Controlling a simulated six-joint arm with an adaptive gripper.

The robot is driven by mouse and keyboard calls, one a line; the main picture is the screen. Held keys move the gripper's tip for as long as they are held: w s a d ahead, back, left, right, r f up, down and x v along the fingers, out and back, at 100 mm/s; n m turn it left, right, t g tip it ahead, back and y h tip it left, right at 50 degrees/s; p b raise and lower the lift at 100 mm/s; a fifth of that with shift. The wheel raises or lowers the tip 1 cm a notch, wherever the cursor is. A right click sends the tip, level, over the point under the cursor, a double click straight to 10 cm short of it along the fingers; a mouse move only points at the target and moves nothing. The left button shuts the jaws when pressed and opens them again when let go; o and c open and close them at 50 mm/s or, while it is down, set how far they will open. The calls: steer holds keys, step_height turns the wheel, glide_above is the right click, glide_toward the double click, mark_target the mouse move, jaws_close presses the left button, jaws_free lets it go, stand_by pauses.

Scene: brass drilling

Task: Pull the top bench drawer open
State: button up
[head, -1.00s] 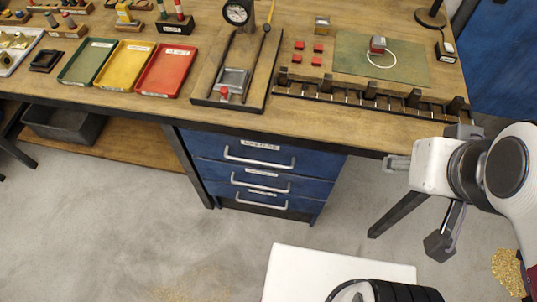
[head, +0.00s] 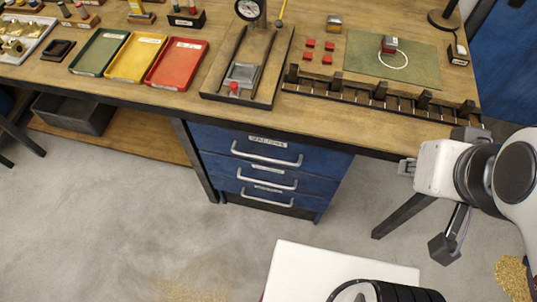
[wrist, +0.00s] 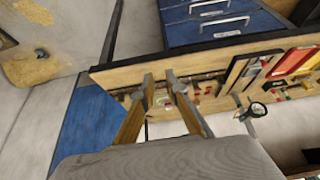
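The top bench drawer (head: 225,143) is blue with a pale label and a curved silver handle (head: 267,154). It is the upper of three blue drawers under the bench's front edge and looks closed, flush with those below. In the wrist view the picture is upside down, and the top drawer (wrist: 195,34) shows at the upper right. My gripper (wrist: 161,78) is open and empty there, with a gap between its two fingers. It is apart from the drawer handle. In the head view my arm's end is right of the drawers; its fingers are hard to make out.
The wooden bench (head: 130,105) carries green, yellow and red trays, a dial gauge stand (head: 247,85), a dark slotted rack (head: 375,95) and a green mat (head: 420,65). A blue cabinet (head: 505,55) stands at the right.

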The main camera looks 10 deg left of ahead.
steer(key=s+a+f+n+g+y, duration=0.15)
steer(key=a+f+n+g, duration=0.25)
steer(key=a+f, duration=0.85)
steer(key=s+a+f+n+g, duration=0.3)
steer(key=a+f+n, duration=0.1)
steer(key=a+f, duration=0.85)
steer(key=s+a+f+n+t+h, duration=0.15)
steer(key=a+f, duration=0.25)
steer(key=f, duration=0.6)
steer(key=s+a+f+n+t, duration=0.2)
steer(key=a+f, duration=0.1)
steer(key=f, duration=0.6)
steer(key=w+d+f+n+t, duration=0.3)
steer(key=w+d+t, duration=0.1)
steer(key=w+t, duration=0.35)
steer(key=w+r+n+t, duration=0.1)
steer(key=w+r+t, duration=0.2)
steer(key=r, duration=0.3)
steer(key=w+a+r+n+t, duration=0.1)
steer(key=w+r+n+t, duration=0.1)
steer(key=r, duration=0.4)
steer(key=w+t, duration=0.1)
steer(key=w, duration=0.1)
steer(key=shift+w+r, duration=0.15)
steer(key=shift+w, duration=0.25)
